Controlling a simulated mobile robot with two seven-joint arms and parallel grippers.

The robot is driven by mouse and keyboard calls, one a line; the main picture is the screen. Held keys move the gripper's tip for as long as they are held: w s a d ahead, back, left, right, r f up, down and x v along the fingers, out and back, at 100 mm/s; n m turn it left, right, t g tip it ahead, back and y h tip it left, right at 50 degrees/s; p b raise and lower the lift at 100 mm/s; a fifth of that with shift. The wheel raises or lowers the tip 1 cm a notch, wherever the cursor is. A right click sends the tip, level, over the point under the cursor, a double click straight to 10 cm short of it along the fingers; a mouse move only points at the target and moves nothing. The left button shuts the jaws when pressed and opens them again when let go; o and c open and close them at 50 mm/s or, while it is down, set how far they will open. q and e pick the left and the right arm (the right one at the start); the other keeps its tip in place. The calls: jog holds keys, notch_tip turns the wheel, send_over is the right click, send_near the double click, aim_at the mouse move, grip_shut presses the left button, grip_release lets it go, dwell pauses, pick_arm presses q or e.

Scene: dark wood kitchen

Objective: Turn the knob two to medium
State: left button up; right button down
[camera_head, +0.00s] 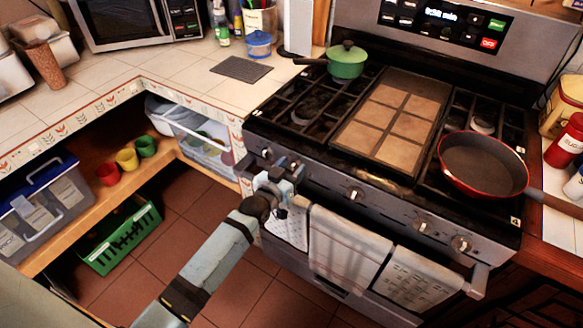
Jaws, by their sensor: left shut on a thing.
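The stove (340,178) has a row of several knobs along its front panel. The first knob from the left (267,153) is uncovered. The second knob (296,167) is partly hidden by my left gripper (287,180), which is at the left part of the panel, shut on this knob. The knob's setting cannot be read. The middle knob (355,194) and the two right knobs (423,226) are untouched. My right gripper is not in view.
Towels (345,248) hang on the oven handle just right of and below my left gripper. A green pot (347,62) and a red-rimmed pan (483,165) stand on the cooktop.

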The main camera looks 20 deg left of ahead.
pick_arm(q)
jog(key=shift+a+r+n+p, duration=0.1)
jog(key=shift+n+p, duration=0.25)
jog(key=shift+n, duration=0.25)
jog(key=shift+a+n+p, duration=0.1)
jog(key=shift+n+p, duration=0.25)
jog(key=shift+n, duration=0.45)
jog(key=n, duration=0.1)
jog(key=n+p, duration=0.1)
jog(key=n, duration=0.1)
jog(key=shift+w+a+f+n, duration=0.1)
jog(key=shift+a+f+n, duration=0.1)
jog(key=shift+a+n, duration=0.1)
jog(key=n, duration=0.4)
jog(key=shift+a+f+n, duration=0.25)
jog(key=shift+f+n, duration=0.05)
jog(key=shift+f, duration=0.05)
jog(key=n, duration=0.1)
jog(key=n+b, duration=0.1)
jog(key=n, duration=0.1)
jog(key=shift+a+f, duration=0.1)
jog(key=shift+f, duration=0.2)
jog(key=shift+f+n+b, duration=0.2)
jog(key=shift+n+b, duration=0.15)
jog(key=shift+n, duration=1.25)
